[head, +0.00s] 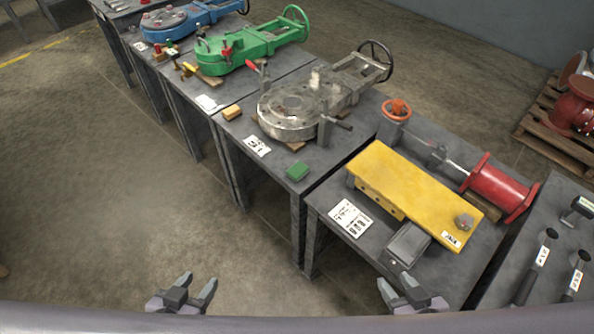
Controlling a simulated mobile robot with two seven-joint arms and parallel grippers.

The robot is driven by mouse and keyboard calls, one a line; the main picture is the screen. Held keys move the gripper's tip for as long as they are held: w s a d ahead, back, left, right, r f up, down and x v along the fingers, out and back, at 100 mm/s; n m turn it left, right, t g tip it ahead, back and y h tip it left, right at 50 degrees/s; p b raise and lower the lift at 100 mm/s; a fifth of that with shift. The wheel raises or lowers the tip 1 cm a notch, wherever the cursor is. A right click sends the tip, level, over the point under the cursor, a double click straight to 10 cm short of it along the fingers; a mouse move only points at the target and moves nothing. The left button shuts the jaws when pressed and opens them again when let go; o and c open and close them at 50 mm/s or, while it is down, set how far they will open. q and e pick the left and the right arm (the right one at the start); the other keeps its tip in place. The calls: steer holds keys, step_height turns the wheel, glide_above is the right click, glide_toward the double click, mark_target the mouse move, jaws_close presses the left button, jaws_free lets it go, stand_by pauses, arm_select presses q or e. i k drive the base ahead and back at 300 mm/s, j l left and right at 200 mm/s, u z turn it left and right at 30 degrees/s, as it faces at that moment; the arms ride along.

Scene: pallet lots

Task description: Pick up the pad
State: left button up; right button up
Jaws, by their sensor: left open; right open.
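A small green pad (299,171) lies flat near the front edge of the grey table (335,148) that bears the bare metal gate valve (290,112). My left gripper (192,292) is open and empty at the bottom of the view, over the floor left of the tables. My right gripper (411,294) is open and empty at the bottom, in front of the table with the yellow block. Both are well apart from the pad.
An orange block (232,113) and a white label card (257,146) lie near the pad. The nearer table holds a yellow block (410,190), a red cylinder (497,188) and a grey tray (405,246). Green (250,50) and blue (180,20) valves stand further back. Floor at left is clear.

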mark_target(299, 170)
steer(key=i+j+u, duration=0.15)
steer(key=u, duration=0.2)
steer(key=i+j+u, duration=0.35)
steer(key=k+l, duration=0.1)
